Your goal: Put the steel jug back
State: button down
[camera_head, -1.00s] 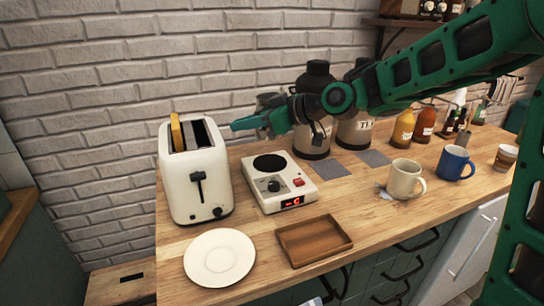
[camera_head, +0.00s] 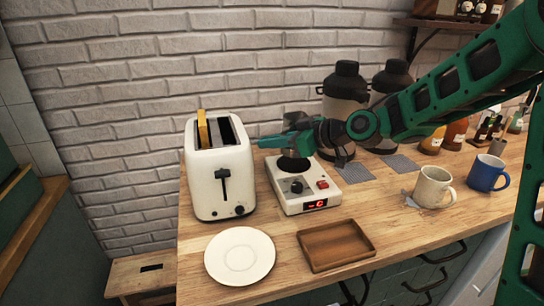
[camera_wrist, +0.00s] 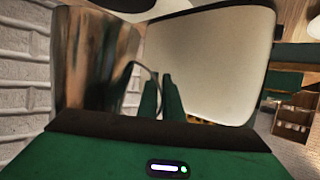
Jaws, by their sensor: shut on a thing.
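My gripper (camera_head: 280,141) is shut on the steel jug (camera_head: 295,119), above the white hot plate (camera_head: 305,195). In the head view my gripper hides most of the jug. The wrist view shows the jug's shiny curved side (camera_wrist: 95,65) close up at left. I cannot tell whether the jug's base touches the dark heating disc or hangs just above it. The hot plate has a black knob, a red switch and a lit red display.
A white toaster (camera_head: 220,180) with bread stands close left of the hot plate. A white plate (camera_head: 240,256) and a brown tray (camera_head: 336,246) lie in front. Cream (camera_head: 433,187) and blue (camera_head: 487,172) mugs stand right. Two large flasks are behind my arm.

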notch_tip(320, 180, down, 4)
jog(key=shift+r, duration=0.1)
dwell(0.4)
jog(key=c, duration=1.9)
grip_release()
jog(key=v, duration=1.2)
